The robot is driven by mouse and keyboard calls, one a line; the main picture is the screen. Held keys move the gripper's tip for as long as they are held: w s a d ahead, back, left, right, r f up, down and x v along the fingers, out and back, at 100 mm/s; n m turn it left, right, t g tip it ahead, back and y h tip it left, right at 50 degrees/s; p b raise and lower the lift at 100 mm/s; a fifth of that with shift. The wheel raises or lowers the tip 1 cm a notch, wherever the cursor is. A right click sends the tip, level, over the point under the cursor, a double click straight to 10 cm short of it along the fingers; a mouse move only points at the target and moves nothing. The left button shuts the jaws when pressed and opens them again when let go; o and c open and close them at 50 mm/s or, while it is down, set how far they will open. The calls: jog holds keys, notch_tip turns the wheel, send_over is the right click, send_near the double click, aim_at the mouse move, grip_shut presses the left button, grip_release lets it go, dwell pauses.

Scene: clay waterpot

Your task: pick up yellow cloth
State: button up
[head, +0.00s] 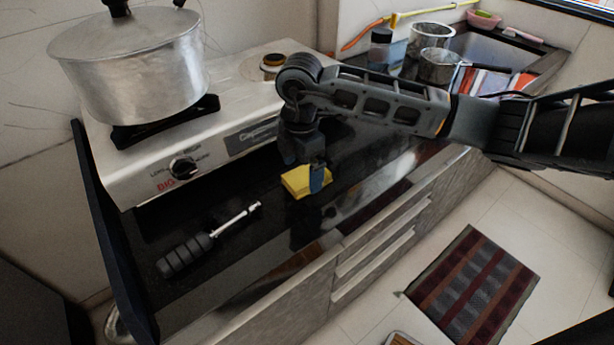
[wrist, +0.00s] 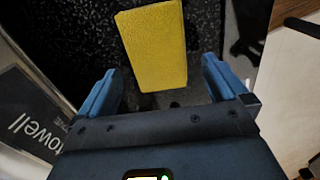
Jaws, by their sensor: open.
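The yellow cloth (head: 297,182) is a small folded block lying on the black counter in front of the stove. In the wrist view the yellow cloth (wrist: 153,45) shows as a yellow rectangle at the top centre, just beyond my fingertips and between their lines. My gripper (head: 304,178) points down at the cloth from above, and its blue finger overlaps the cloth's right side in the head view. Whether a finger touches the cloth I cannot tell.
A steel stove (head: 225,135) with a large lidded pot (head: 135,65) stands behind left. A black-handled tool (head: 205,240) lies on the counter to the left. Steel containers (head: 430,45) stand at the back right. The black counter (head: 290,235) is clear in front of the cloth.

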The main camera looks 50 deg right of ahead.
notch_tip(320, 180, down, 2)
jog(key=shift+f, duration=0.2)
jog(key=shift+c, duration=0.3)
jog(key=c, duration=1)
jog(key=shift+c, duration=0.2)
jog(key=shift+r, duration=0.1)
jog(key=shift+r, duration=0.4)
jog(key=r, duration=0.2)
jog(key=d+r, duration=0.1)
jog(key=shift+s+r+b, duration=0.2)
jog(key=shift+r+b, duration=0.15)
jog(key=s+d+r+b, duration=0.1)
jog(key=s+d+r, duration=0.4)
jog(key=d, duration=0.4)
jog(key=shift+s+r, duration=0.3)
jog(key=shift+r, duration=0.4)
